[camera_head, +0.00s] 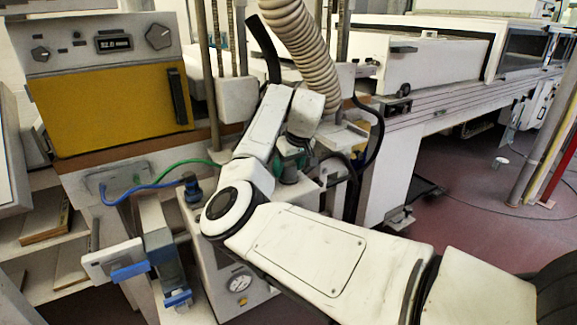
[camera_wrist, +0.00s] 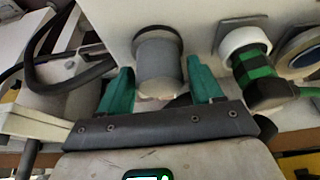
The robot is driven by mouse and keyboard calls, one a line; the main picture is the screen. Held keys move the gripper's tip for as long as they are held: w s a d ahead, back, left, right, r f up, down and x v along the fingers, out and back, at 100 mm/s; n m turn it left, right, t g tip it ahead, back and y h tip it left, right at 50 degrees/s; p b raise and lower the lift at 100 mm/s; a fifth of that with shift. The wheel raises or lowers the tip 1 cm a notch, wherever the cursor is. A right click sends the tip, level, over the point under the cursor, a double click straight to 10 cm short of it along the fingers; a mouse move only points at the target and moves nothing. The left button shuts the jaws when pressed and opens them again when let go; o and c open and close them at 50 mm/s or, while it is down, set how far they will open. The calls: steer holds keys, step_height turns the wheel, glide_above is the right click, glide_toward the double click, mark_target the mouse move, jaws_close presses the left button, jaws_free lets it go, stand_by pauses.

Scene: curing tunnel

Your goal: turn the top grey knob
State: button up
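A grey cylindrical knob (camera_wrist: 158,68) sticks out of a white panel in the wrist view. My gripper (camera_wrist: 159,66) has two teal fingers, one on each side of this knob. The fingers are apart, with a visible gap on both sides of the knob, so it is open around it and not clamped. In the head view my gripper (camera_head: 291,160) points down at the top of the white unit with the gauge. My arm and gripper hide much of that spot there, and I cannot make out the knob clearly.
Right of the knob sits a green-and-black hose fitting (camera_wrist: 255,72) in a white ring. A black cable (camera_wrist: 62,80) loops at left. A gauge (camera_head: 238,283) is on the unit's front. A yellow-fronted oven (camera_head: 110,105) stands at left, a long conveyor (camera_head: 450,115) at right.

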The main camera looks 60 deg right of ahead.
steer(key=c, duration=0.8)
steer(key=shift+r+m+p, duration=0.1)
steer(key=shift+m+p, duration=0.2)
steer(key=shift+p, duration=0.15)
